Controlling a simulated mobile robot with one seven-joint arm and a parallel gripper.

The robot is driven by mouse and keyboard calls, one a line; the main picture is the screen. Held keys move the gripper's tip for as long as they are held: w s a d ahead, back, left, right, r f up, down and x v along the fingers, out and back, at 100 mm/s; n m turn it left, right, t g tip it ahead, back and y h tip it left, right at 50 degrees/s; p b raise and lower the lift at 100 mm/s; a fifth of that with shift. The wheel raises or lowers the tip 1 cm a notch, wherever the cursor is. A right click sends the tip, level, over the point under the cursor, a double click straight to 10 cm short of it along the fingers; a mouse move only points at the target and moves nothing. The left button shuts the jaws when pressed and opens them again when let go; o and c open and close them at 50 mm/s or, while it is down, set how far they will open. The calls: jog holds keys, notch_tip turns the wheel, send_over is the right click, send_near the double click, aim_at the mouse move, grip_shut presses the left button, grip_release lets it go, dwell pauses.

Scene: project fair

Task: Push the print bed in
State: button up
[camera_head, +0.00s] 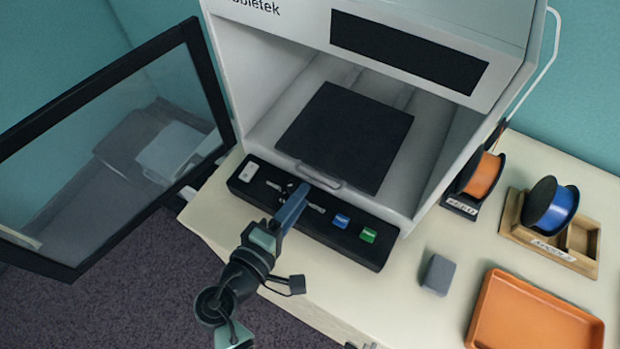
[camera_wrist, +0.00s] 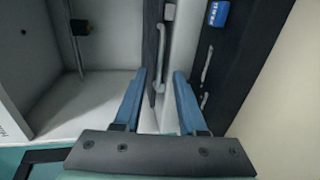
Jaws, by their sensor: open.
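The print bed (camera_head: 345,135) is a flat black plate in the open chamber of the white printer (camera_head: 285,45). A small handle (camera_head: 318,183) is on its front edge, close to the chamber's front opening. In the wrist view the bed shows as a narrow dark strip (camera_wrist: 151,40) with the pale handle (camera_wrist: 161,45) beside it. My gripper (camera_head: 297,197) is in front of the bed, over the black front strip. Its blue fingers (camera_wrist: 160,78) are open and empty, with the handle ahead of the gap. Whether a finger touches the bed I cannot tell.
The printer's glazed door (camera_head: 110,150) stands wide open at left. The black front strip (camera_head: 300,222) carries blue and green pieces. An orange spool (camera_head: 483,175), a blue spool (camera_head: 550,207), a grey block (camera_head: 438,274) and an orange tray (camera_head: 535,315) are at right on the pale table.

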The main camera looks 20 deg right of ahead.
jog(key=x, duration=0.5)
jog(key=shift+p, duration=0.3)
grip_shut()
dwell(1.1)
